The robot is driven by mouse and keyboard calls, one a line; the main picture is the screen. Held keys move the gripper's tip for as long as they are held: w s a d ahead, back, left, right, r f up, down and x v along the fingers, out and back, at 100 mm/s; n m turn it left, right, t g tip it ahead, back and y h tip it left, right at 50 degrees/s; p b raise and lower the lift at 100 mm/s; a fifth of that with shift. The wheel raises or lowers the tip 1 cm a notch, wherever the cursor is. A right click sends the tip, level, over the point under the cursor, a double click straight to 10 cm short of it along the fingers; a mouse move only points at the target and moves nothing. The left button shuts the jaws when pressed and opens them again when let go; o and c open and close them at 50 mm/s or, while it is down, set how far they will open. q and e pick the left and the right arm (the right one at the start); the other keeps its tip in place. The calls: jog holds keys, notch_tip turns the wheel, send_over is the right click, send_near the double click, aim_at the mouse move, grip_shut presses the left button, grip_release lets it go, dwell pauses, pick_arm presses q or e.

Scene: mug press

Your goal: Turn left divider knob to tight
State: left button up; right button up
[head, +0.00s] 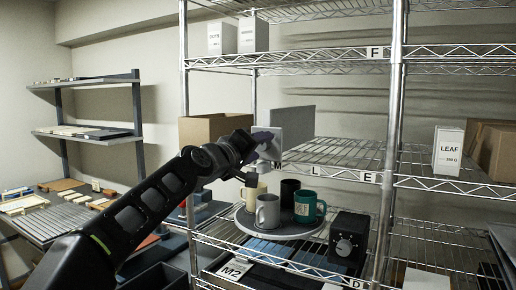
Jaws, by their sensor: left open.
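A grey upright divider panel (294,124) stands on the middle shelf of the wire rack, at the left bay. A pale, slightly purple block (266,142) shows at the panel's lower left front, beside my gripper; I cannot tell whether it is the divider's knob. My left gripper (256,166) is open, just left of and below the panel's front edge. The gripper hides part of that area, and I cannot tell whether it touches the block. No tight mark is readable. My right gripper is not in view.
Below stands a round tray (245,222) with a grey mug (268,211), a green mug (307,206) and others. A black box with a dial (347,240) is right of it. A cardboard box (208,127) is behind my arm.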

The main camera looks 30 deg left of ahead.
pick_arm(q)
jog(key=shift+s, duration=0.15)
jog(key=s+b, duration=0.2)
jog(key=s, duration=0.5)
jog(key=shift+s, duration=0.3)
